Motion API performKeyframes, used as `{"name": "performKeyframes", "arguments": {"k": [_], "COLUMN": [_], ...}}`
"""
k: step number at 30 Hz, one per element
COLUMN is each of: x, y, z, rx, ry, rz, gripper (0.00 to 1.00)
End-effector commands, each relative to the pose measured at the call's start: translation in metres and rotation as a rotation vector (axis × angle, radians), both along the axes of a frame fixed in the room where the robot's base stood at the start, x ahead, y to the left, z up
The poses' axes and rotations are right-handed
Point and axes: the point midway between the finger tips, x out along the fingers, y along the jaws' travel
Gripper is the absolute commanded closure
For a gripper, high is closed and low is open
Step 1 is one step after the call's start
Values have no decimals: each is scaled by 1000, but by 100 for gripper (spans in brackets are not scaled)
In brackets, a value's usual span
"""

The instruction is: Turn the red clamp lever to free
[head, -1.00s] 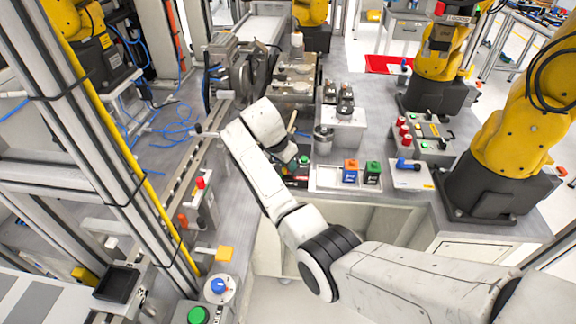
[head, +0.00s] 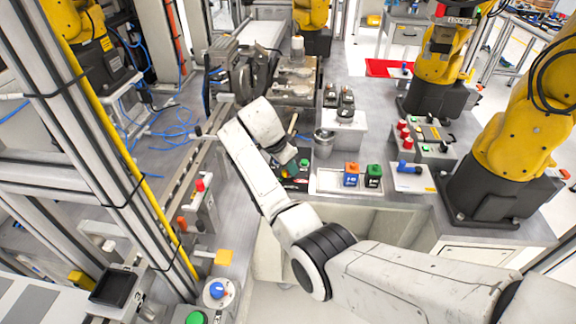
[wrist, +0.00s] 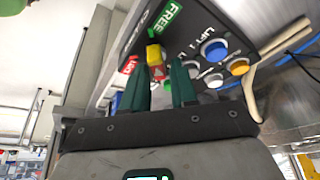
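A dark panel (wrist: 120,72) in the wrist view carries a green FREE label (wrist: 169,17) and a red LOCK label (wrist: 128,65). A red part with a yellow block, apparently the clamp lever (wrist: 157,72), shows between these labels. My gripper (wrist: 160,78) has two dark green fingers, set apart on either side of the red part. Contact with it cannot be made out. In the head view, the panel (head: 302,178) is partly hidden under my wrist, and the lever is not clear there.
Blue, white and yellow buttons (wrist: 213,50) sit right of the lever on the panel. In the head view, a tray (head: 326,181) with orange and green-topped blocks and a metal cup (head: 324,140) stand nearby.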

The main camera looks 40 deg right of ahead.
Motion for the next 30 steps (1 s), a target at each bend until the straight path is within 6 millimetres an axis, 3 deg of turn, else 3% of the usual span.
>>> {"name": "performKeyframes", "arguments": {"k": [4, 14, 30], "x": [0, 0, 6], "y": [0, 3, 37], "z": [-1, 5, 88], "rx": [0, 0, 1], "ry": [2, 1, -1], "rz": [0, 2, 1], "gripper": [60, 60, 60]}}
